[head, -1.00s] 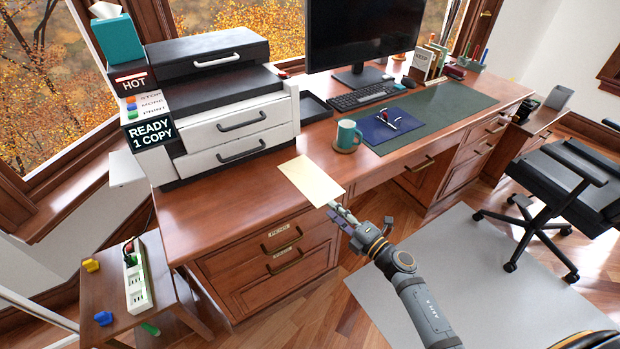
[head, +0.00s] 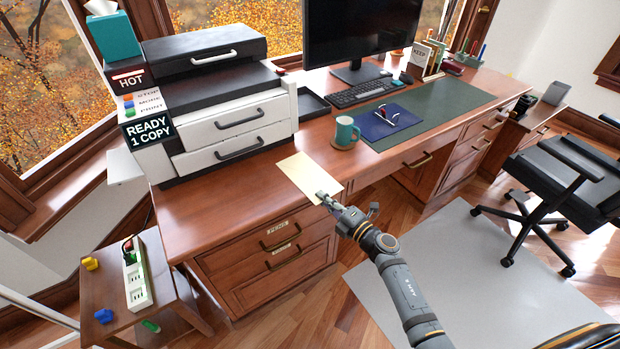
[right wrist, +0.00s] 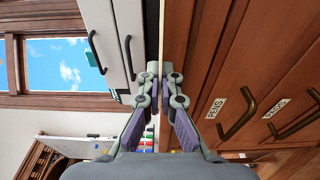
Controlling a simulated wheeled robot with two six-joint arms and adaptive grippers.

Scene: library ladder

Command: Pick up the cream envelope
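The cream envelope (head: 304,174) lies flat on the wooden desk near its front edge, left of the teal mug. Its near corner reaches the desk edge. My right gripper (head: 326,198) is at that corner, and its fingertips overlap it in the head view. My left gripper is not in view.
A printer (head: 225,120) stands left of the envelope on the desk (head: 205,215). The teal mug (head: 345,131) stands behind and right. Labelled drawers (head: 270,260) are below the desk edge. A side table (head: 110,285) holds a power strip (head: 136,280). A chair (head: 560,180) is at right.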

